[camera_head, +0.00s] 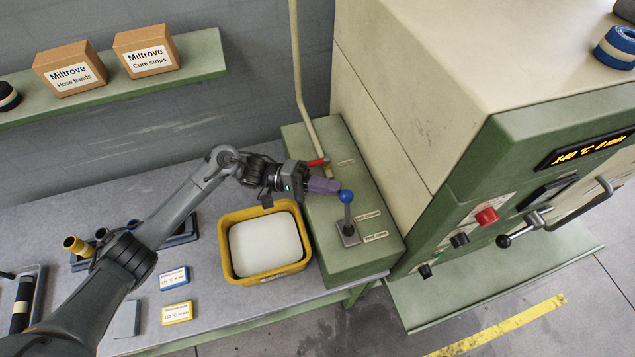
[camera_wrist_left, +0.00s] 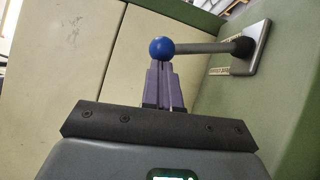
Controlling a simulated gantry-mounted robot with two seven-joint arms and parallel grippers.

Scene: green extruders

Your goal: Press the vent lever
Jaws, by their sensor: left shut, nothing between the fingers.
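The vent lever stands on the green box, with a blue ball knob (camera_head: 346,196) on a grey rod above a square metal base (camera_head: 349,237). My left gripper (camera_head: 337,187) is shut and empty, its purple fingertips just left of the knob in the head view. In the left wrist view the blue knob (camera_wrist_left: 161,48) sits right at the fingertips (camera_wrist_left: 163,66) and covers their ends. I cannot tell whether they touch it. The rod (camera_wrist_left: 205,48) runs right to its base plate (camera_wrist_left: 252,47). My right gripper is not in view.
A red valve handle (camera_head: 318,162) on a pipe is behind my gripper. A yellow bin (camera_head: 225,262) with a white block stands left of the green box (camera_head: 335,262). The large cream and green machine (camera_head: 420,100) rises close on the right.

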